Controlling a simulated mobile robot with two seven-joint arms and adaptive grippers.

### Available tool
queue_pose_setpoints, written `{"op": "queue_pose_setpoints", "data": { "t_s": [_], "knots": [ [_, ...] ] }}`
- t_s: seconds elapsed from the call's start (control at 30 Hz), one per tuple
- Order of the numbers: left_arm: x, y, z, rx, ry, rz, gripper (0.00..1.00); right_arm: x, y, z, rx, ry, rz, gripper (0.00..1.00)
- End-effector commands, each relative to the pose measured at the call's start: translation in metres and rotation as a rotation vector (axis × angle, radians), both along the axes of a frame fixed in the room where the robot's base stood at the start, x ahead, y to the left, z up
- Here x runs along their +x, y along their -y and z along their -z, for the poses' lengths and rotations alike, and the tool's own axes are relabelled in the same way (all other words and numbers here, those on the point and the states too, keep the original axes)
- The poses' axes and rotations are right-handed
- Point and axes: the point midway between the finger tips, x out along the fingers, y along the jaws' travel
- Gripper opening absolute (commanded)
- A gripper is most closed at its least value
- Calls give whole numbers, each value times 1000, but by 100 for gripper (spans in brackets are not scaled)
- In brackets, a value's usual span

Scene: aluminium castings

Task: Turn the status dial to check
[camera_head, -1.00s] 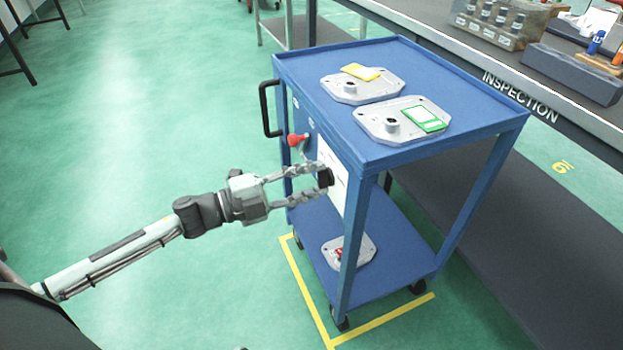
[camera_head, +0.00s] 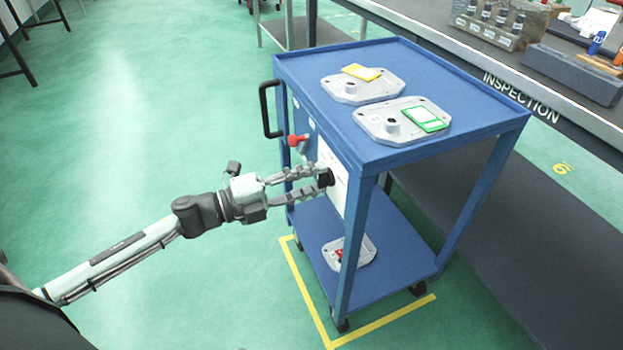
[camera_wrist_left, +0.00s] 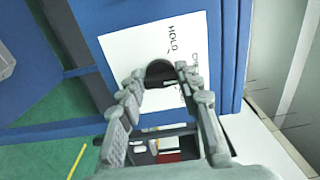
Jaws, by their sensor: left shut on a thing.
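The status dial is a black round knob (camera_head: 329,177) on a white panel (camera_head: 337,190) on the side of a blue cart (camera_head: 440,75). My left gripper (camera_head: 321,179) comes in from the left, shut on the dial. In the left wrist view the dark dial (camera_wrist_left: 160,71) sits between the two fingertips (camera_wrist_left: 160,78). The white card (camera_wrist_left: 118,48) there shows the word "HOLD" and another label partly cut off beside it, reading about "CHE". The dial's pointer is hidden by the fingers. My right gripper is not in view.
A red-knobbed lever (camera_head: 298,140) sticks out of the cart's side just above the fingers. A black handle (camera_head: 266,110) is at the cart's left. Castings with a yellow tag (camera_head: 361,72) and a green tag (camera_head: 426,118) lie on top. Another casting (camera_head: 358,250) lies below.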

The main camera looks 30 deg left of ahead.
Motion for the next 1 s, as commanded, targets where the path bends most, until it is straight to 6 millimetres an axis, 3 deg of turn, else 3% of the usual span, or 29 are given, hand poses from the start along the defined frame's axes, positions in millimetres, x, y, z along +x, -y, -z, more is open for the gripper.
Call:
{"op": "queue_pose_setpoints", "data": {
  "t_s": [0.07, 0.1, 0.27, 0.67, 1.0],
  "knots": [
    [0, 0, 1, 0, -1, 0, 5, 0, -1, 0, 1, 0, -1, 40],
    [0, 0, 1, 0, -1, 0, 36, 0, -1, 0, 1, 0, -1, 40],
    [0, 0, 0, 0, -1, 0, 55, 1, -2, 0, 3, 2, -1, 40],
    [-8, -6, 1, 0, -4, 0, 55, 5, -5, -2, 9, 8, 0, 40],
    [-60, -50, 2, 0, -6, -1, 55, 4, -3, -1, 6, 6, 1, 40]
  ]
}}
